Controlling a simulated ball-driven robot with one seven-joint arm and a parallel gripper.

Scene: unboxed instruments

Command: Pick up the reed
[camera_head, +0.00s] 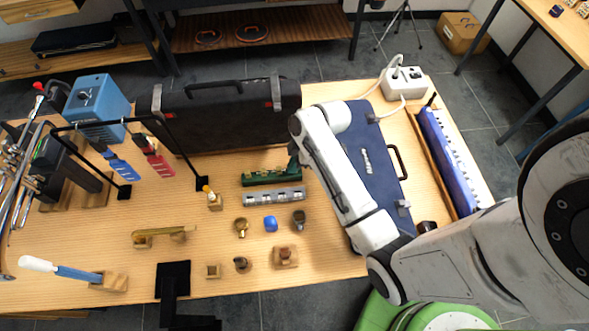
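I cannot tell for sure which thing is the reed. A small pale wooden block with a yellow-tipped piece (213,198) stands left of the silver harmonica, and several small pieces lie in front of it: a brass-coloured one (241,227), a blue one (270,224) and a dark metallic one (299,219). My white arm reaches in from the right over the blue case. My gripper (292,156) shows only as a small dark part below the arm's end, near the right end of the green harmonica. Its fingers are too small and hidden to read.
A silver harmonica (274,197) and green harmonica (272,177) lie mid-table (80,222). A black case (225,117) stands behind; a blue case (375,165) and a keyboard (450,160) lie right. Wooden blocks (285,256) sit near the front edge. Stands crowd the left.

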